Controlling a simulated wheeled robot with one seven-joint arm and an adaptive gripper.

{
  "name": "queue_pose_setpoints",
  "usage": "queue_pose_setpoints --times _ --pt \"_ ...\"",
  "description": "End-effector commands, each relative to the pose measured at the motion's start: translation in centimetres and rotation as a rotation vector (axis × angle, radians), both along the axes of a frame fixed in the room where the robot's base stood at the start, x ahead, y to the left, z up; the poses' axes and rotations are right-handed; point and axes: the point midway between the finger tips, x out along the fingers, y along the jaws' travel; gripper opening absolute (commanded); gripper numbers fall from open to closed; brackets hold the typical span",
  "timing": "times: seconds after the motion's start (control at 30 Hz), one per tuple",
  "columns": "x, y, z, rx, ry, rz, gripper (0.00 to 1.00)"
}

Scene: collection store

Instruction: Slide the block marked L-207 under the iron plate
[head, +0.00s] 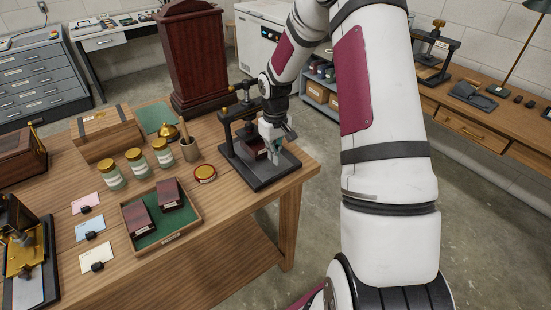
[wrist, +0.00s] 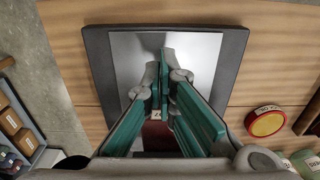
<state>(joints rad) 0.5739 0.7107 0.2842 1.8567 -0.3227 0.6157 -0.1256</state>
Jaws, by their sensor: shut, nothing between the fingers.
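A black press (head: 225,150) with a brass knob stands at the table's right corner. Its dark base (head: 283,181) carries a bright metal plate, also seen in the wrist view (wrist: 205,55). My gripper (head: 275,157) is over the front of this base with its fingers down. In the wrist view its teal fingers (wrist: 165,75) are shut with nothing between them. A dark red block (head: 250,143) sits in the press behind my gripper; part of it shows behind the fingers in the wrist view (wrist: 155,135). Its marking is not readable. The press's upper plate is mostly hidden.
A green-lined tray (head: 197,214) with two dark red blocks stands on the table. Close to the press are a round red-rimmed tin (head: 205,173) and a cup of tools (head: 188,150). Jars and a tall wooden case (head: 196,60) stand farther back. Bare tabletop lies in front of the press.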

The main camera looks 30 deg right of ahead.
Motion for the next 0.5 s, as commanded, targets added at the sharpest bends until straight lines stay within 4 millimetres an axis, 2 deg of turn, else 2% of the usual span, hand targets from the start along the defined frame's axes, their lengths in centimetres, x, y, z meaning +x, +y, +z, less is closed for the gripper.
queue_pose_setpoints --times 0.33,0.5 --pt "0.0 0.0 5.4 -0.001 -0.001 0.000 0.00" --pt "0.0 0.1 7.3 0.001 0.002 0.001 0.00"
